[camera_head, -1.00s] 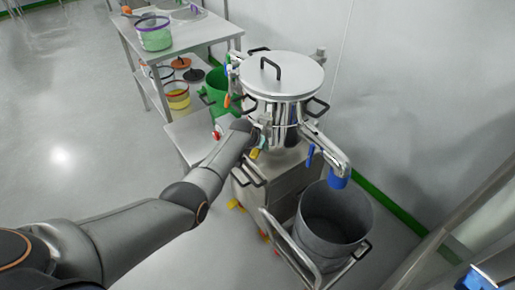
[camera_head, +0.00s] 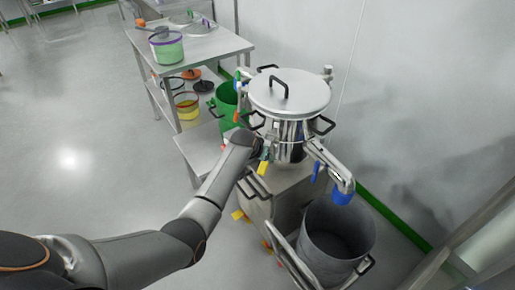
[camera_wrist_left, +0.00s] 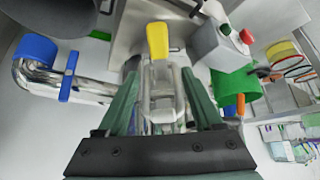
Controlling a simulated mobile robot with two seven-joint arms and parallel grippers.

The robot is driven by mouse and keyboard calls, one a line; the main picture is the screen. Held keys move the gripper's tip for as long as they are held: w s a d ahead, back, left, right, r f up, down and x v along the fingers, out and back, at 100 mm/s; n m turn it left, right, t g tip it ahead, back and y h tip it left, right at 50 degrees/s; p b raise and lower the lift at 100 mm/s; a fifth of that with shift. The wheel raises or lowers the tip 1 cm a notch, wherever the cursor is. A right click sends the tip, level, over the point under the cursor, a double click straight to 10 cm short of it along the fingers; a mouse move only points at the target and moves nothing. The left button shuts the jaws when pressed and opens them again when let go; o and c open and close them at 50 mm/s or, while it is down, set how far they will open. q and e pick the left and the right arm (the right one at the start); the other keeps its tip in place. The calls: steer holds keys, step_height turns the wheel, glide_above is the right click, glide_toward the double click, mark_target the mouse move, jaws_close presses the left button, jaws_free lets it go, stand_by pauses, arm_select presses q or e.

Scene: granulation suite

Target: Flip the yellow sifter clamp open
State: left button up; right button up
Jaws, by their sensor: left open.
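The sifter (camera_head: 291,125) is a round steel drum with a flat lid and black handles, on a steel base. The yellow sifter clamp (camera_head: 262,168) is on its near side, close to my left gripper (camera_head: 264,150). In the left wrist view the clamp's yellow tip (camera_wrist_left: 158,40) and metal loop sit between the two green fingers of my left gripper (camera_wrist_left: 162,95). The fingers are open, one on each side of the metal part. I cannot tell whether they touch it. My right gripper is not in view.
A blue-ended outlet pipe (camera_head: 338,180) sticks out on the right above a grey bin (camera_head: 338,228) on a trolley. A green bucket (camera_head: 226,98) and a steel shelf table (camera_head: 215,45) stand at the back left. Open floor lies to the left.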

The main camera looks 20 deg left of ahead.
arm_select(q)
steer(key=p+v, duration=0.1)
steer(key=v, duration=0.5)
steer(key=shift+r, duration=0.15)
